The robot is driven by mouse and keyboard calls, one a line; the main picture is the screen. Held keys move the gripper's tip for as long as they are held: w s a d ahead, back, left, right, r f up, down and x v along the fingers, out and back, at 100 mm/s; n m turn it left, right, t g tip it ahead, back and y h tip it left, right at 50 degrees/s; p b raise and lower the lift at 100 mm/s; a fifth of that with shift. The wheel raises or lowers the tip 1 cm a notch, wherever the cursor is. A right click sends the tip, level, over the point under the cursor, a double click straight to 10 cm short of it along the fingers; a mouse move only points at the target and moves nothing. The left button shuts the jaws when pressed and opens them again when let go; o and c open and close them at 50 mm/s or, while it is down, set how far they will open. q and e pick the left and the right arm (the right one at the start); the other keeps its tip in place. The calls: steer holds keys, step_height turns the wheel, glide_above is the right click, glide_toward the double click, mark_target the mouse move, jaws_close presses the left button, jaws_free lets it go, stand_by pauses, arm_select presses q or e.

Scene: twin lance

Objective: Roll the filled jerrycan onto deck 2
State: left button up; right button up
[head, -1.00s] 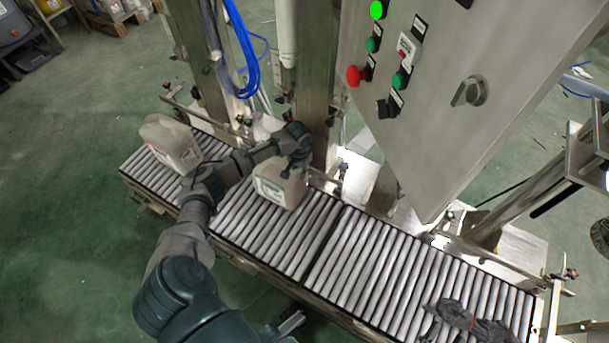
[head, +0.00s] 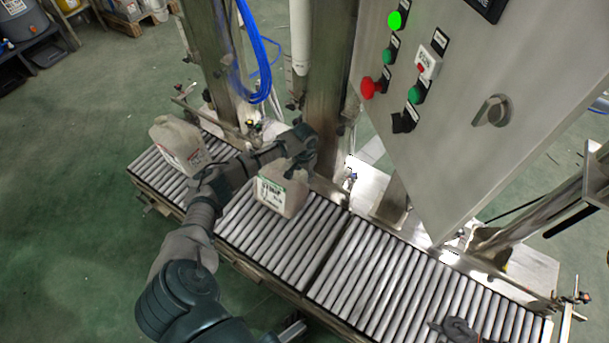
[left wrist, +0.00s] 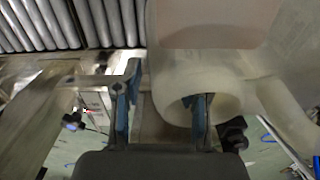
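A pale jerrycan (head: 283,190) with a white and green label stands on the roller conveyor (head: 356,272), in front of the filling column. A second pale jerrycan (head: 180,146) stands farther left on the rollers. My left gripper (head: 297,165) is at the top of the first jerrycan. In the left wrist view its two fingers (left wrist: 161,115) are apart; the right finger overlaps the round opening (left wrist: 207,92) of the jerrycan, and the left finger is outside it. A dark shape at the bottom right, probably my right gripper (head: 457,331), is cut off and its fingers are unclear.
A grey control cabinet (head: 465,110) with green and red buttons overhangs the far side. A steel column (head: 325,85) and blue hoses (head: 258,55) rise behind the conveyor. The rollers right of the first jerrycan are clear up to the dark shape.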

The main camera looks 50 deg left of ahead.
arm_select(q)
steer(key=shift+w+r, duration=0.1)
steer(key=shift+w, duration=0.15)
